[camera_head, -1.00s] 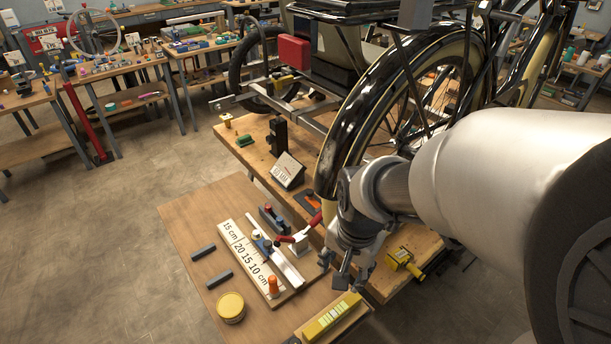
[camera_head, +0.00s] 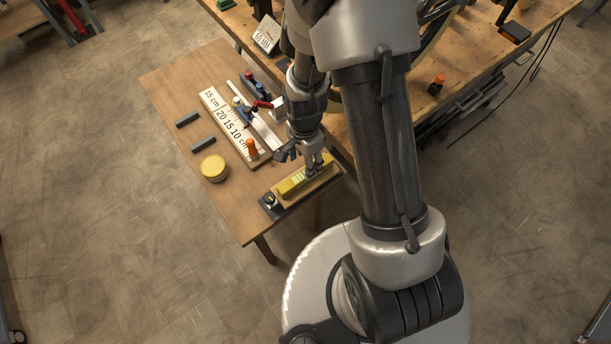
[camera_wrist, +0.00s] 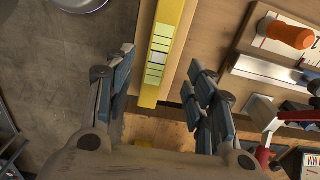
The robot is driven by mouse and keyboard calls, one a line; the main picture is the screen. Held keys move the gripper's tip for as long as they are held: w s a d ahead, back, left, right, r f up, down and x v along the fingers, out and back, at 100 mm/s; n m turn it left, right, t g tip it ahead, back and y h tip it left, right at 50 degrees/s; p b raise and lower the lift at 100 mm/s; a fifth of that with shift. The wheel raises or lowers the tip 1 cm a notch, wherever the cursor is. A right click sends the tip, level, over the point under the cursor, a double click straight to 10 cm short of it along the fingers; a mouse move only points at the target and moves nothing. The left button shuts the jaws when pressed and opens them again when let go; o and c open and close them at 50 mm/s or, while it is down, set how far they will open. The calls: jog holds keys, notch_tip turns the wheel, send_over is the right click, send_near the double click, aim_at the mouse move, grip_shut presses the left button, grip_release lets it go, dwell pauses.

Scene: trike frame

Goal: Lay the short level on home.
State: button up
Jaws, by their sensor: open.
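The short level (camera_head: 292,185) is a yellow bar with pale green and white windows. It lies on a wooden block (camera_head: 316,189) at the table's near right corner. In the wrist view the level (camera_wrist: 159,55) runs up the picture between my fingers. My gripper (camera_head: 302,163) is directly at the level in the head view, with its fingers partly hiding it. The wrist view shows my gripper (camera_wrist: 160,95) open and empty, one finger on each side of the level. I cannot tell whether a finger touches it. No place marked home can be read.
A white board (camera_head: 222,117) with centimetre labels, an orange peg (camera_head: 252,149) and a red-handled clamp (camera_head: 262,104) stand left of my arm. The workbench (camera_head: 440,110) adjoins on the right.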

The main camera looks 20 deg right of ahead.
notch_tip(320, 180, down, 8)
jog(key=b, duration=0.2)
jog(key=shift+d+b, duration=0.1)
jog(key=shift+b, duration=0.2)
jog(key=shift+s+r, duration=0.1)
grip_shut()
dwell(0.5)
